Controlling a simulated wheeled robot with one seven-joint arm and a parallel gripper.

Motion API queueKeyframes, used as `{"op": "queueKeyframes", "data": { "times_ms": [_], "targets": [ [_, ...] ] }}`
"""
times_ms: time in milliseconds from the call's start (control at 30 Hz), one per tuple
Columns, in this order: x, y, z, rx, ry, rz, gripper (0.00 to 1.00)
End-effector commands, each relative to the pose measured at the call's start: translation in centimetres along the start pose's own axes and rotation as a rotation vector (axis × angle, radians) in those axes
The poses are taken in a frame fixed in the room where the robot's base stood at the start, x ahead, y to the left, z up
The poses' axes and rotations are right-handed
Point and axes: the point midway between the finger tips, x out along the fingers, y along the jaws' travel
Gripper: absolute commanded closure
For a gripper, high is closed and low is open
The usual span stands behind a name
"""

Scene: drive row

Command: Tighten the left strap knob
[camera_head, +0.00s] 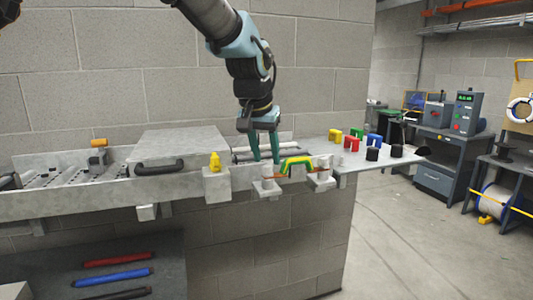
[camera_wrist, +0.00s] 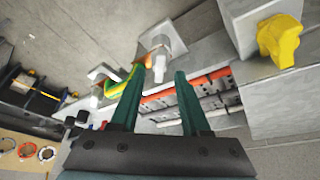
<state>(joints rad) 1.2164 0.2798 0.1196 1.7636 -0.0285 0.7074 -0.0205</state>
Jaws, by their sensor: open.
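The left strap knob (camera_head: 267,172) is a small white knob on a grey bracket at the front of the bench, left of a green-and-yellow piece (camera_head: 296,163). It also shows in the wrist view (camera_wrist: 159,67), near the gap between my fingertips. My gripper (camera_head: 266,161) has two teal fingers and points down at this knob; in the wrist view the gripper (camera_wrist: 159,73) is open with the fingers apart. I cannot tell whether they touch the knob. An orange strap shows beside the green-and-yellow piece. The right knob (camera_head: 324,162) stands on another bracket.
A yellow knob (camera_head: 214,161) sits on a grey block to the left, with a grey lid (camera_head: 178,143) with a black handle beyond it. A shelf (camera_head: 385,160) with coloured blocks lies to the right. A block wall stands behind the bench.

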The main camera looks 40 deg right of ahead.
Motion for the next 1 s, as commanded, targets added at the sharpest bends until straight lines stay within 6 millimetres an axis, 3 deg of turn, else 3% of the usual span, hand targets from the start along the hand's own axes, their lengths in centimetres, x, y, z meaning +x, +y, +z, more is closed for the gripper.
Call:
{"op": "queueKeyframes", "data": {
  "times_ms": [200,467,867,1000],
  "targets": [
    [1.4,0.0,0.1,0.0,-0.002,0.0,0.54],
    [1.5,0.0,0.1,0.0,-0.001,0.0,0.54],
    [1.5,0.0,0.1,0.0,0.0,0.0,0.99],
    [1.4,0.0,0.0,0.0,0.0,0.0,1.0]
  ]
}}
